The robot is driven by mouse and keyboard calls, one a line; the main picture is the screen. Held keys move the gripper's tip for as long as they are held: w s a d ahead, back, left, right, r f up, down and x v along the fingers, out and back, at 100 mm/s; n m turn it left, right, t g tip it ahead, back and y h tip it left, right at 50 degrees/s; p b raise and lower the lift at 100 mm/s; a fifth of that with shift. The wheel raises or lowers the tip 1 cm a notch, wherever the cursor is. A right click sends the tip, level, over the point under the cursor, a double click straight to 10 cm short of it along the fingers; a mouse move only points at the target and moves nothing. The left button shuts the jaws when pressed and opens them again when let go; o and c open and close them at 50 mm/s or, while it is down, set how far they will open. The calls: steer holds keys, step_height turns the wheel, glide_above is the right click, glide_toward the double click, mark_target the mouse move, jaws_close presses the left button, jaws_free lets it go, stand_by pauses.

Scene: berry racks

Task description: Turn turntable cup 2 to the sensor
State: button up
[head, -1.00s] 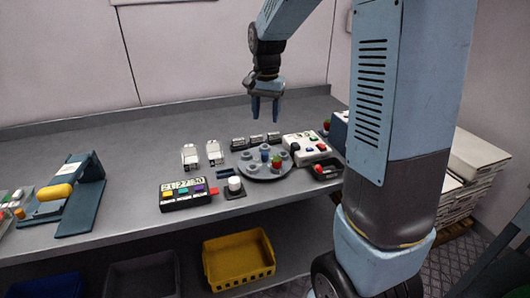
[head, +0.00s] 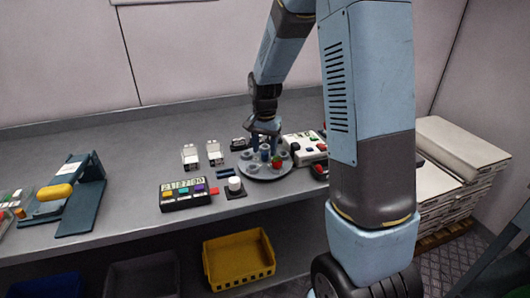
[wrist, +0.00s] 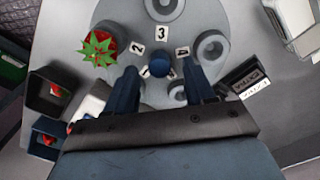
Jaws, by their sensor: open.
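The grey turntable (head: 262,177) stands on the bench with several ring-shaped cups around a blue centre knob (wrist: 160,67). Number tags lie around the knob, with tag 2 (wrist: 137,48) on the side of a red berry with green leaves (wrist: 100,47). The berry hides the cup under it and also shows in the head view (head: 277,162). An empty cup (wrist: 213,46) is on the right in the wrist view. My gripper (wrist: 161,72) is open, its fingers on either side of the knob; contact cannot be told. I cannot pick out the sensor for certain.
A white box with coloured buttons (head: 300,146) stands right of the turntable. A dark box holding a red berry (wrist: 50,93) is close by. A white cylinder on a dark pad (head: 234,185) and a display box (head: 185,205) are in front left. Two white racks (head: 190,157) stand left.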

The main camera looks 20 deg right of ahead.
steer(key=shift+f, duration=1.1)
steer(key=shift+c, duration=0.3)
jaws_close()
